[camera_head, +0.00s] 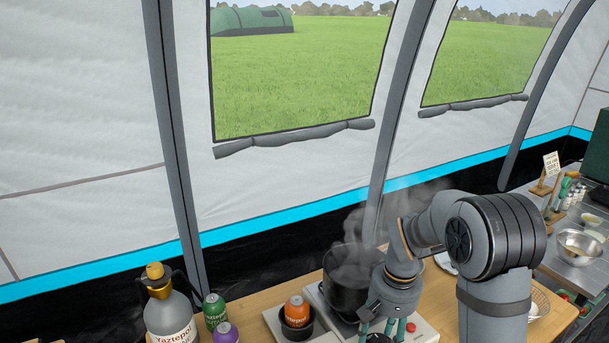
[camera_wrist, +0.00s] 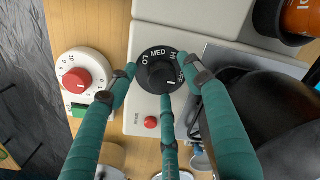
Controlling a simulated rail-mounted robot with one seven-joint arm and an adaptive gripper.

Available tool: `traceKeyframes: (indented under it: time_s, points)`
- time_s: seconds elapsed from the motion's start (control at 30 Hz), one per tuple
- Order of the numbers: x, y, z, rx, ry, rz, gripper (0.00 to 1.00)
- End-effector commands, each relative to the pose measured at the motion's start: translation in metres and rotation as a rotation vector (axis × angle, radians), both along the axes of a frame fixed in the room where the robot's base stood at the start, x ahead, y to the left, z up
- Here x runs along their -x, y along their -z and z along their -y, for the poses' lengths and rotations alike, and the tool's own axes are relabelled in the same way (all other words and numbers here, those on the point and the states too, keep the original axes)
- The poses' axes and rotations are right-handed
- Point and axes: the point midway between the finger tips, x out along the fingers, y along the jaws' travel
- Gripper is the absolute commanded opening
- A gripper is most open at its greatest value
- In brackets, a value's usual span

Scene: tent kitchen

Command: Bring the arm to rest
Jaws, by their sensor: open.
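My gripper (camera_head: 388,328) hangs low over the front of the white stove (camera_head: 425,331), with my arm bent above it. In the wrist view my gripper (camera_wrist: 163,82) has its teal fingers spread and holds nothing. The fingertips are close around a black stove knob (camera_wrist: 157,60) marked LO, MED and HI. I cannot tell whether any fingertip touches the knob. A dark pot (camera_head: 345,294) on the stove gives off steam, close to the left of my arm. The pot (camera_wrist: 282,132) also shows at the right of the wrist view.
An orange can (camera_head: 297,305) stands in a dark holder left of the pot. A green can (camera_head: 214,308), a purple can (camera_head: 225,334) and a grey bottle (camera_head: 170,316) stand further left. A red-dialled timer (camera_wrist: 83,78) is beside the stove. A metal bowl (camera_head: 580,246) is at right.

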Motion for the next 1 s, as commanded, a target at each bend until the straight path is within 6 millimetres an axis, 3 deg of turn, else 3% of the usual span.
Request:
traceKeyframes:
  time_s: [0.7,1.0]
  points:
    - [-0.0021,-0.0064,0.0013,0.000,-1.089,-0.002,0.50]
    - [-0.0033,-0.0038,0.0009,0.000,-1.448,0.000,0.50]
